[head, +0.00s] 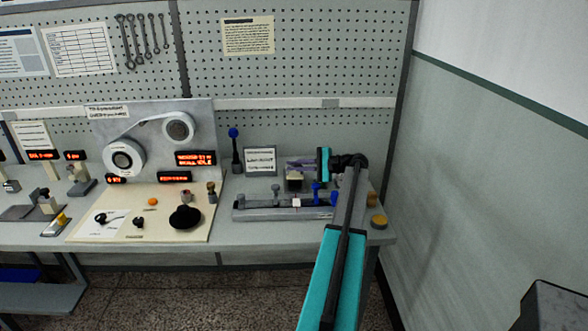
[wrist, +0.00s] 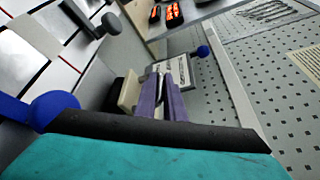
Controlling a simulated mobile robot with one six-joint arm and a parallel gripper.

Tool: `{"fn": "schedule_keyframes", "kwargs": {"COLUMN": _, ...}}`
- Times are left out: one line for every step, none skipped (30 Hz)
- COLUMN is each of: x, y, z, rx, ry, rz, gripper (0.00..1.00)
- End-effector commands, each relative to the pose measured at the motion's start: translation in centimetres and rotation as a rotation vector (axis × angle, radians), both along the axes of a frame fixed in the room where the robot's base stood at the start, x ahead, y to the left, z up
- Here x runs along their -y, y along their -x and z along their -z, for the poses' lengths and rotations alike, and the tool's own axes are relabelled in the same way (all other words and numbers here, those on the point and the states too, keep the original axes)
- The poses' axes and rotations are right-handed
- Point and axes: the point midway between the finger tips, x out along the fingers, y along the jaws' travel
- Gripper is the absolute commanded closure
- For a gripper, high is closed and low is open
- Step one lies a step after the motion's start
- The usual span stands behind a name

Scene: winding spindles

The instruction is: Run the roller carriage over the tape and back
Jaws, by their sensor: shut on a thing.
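My gripper (head: 301,164) reaches in from the right, above the back edge of a long metal fixture (head: 252,213). Its purple fingers are close together; they also show in the wrist view (wrist: 165,98). They are shut at the top of a small dark block with a pale upper part (head: 293,183), which looks like the roller carriage. The carriage also shows in the wrist view (wrist: 129,94), beside the fingers. The gripped part is mostly hidden between the fingers. A white piece, apparently the tape (head: 296,203), lies across the fixture in front of the carriage.
A blue-knobbed clamp (head: 316,188) stands on the fixture right of the tape; a grey knob (head: 275,188) stands left. A framed sign (head: 260,160) and a blue-topped post (head: 234,150) stand behind. Brass pieces (head: 378,221) sit at the bench's right end, near the wall.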

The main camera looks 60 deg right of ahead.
Motion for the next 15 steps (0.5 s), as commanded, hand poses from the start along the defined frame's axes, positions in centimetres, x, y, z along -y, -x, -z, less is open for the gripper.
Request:
{"fn": "schedule_keyframes", "kwargs": {"x": 0.29, "y": -0.31, "z": -0.28, "rx": 0.007, "ry": 0.003, "rz": 0.007, "gripper": 1.00}}
{"fn": "schedule_keyframes", "kwargs": {"x": 0.30, "y": -0.31, "z": -0.28, "rx": 0.007, "ry": 0.003, "rz": 0.007, "gripper": 1.00}}
{"fn": "schedule_keyframes", "kwargs": {"x": 0.31, "y": -0.32, "z": -0.31, "rx": 0.007, "ry": 0.003, "rz": 0.007, "gripper": 0.86}}
{"fn": "schedule_keyframes", "kwargs": {"x": 0.32, "y": -0.31, "z": -0.31, "rx": 0.007, "ry": 0.003, "rz": 0.008, "gripper": 0.81}}
{"fn": "schedule_keyframes", "kwargs": {"x": 0.30, "y": -0.29, "z": -0.30, "rx": 0.006, "ry": 0.002, "rz": 0.008, "gripper": 0.76}}
{"fn": "schedule_keyframes", "kwargs": {"x": 0.28, "y": -0.27, "z": -0.27, "rx": 0.006, "ry": 0.002, "rz": 0.008, "gripper": 0.72}}
{"fn": "schedule_keyframes", "kwargs": {"x": 0.27, "y": -0.25, "z": -0.26, "rx": 0.005, "ry": 0.002, "rz": 0.007, "gripper": 0.72}}
{"fn": "schedule_keyframes", "kwargs": {"x": 0.25, "y": -0.23, "z": -0.24, "rx": 0.005, "ry": 0.002, "rz": 0.007, "gripper": 0.72}}
{"fn": "schedule_keyframes", "kwargs": {"x": 0.23, "y": -0.21, "z": -0.23, "rx": 0.005, "ry": 0.002, "rz": 0.006, "gripper": 0.72}}
{"fn": "schedule_keyframes", "kwargs": {"x": 0.22, "y": -0.19, "z": -0.22, "rx": 0.005, "ry": 0.002, "rz": 0.006, "gripper": 0.72}}
{"fn": "schedule_keyframes", "kwargs": {"x": 0.21, "y": -0.19, "z": -0.21, "rx": 0.004, "ry": 0.001, "rz": 0.005, "gripper": 0.72}}
{"fn": "schedule_keyframes", "kwargs": {"x": 0.19, "y": -0.17, "z": -0.19, "rx": 0.004, "ry": 0.001, "rz": 0.005, "gripper": 0.72}}
{"fn": "schedule_keyframes", "kwargs": {"x": 0.19, "y": -0.15, "z": -0.19, "rx": 0.004, "ry": 0.001, "rz": 0.005, "gripper": 0.72}}
{"fn": "schedule_keyframes", "kwargs": {"x": 0.18, "y": -0.14, "z": -0.17, "rx": 0.004, "ry": 0.001, "rz": 0.005, "gripper": 0.72}}
{"fn": "schedule_keyframes", "kwargs": {"x": 0.18, "y": -0.10, "z": -0.16, "rx": 0.003, "ry": 0.001, "rz": 0.005, "gripper": 0.72}}
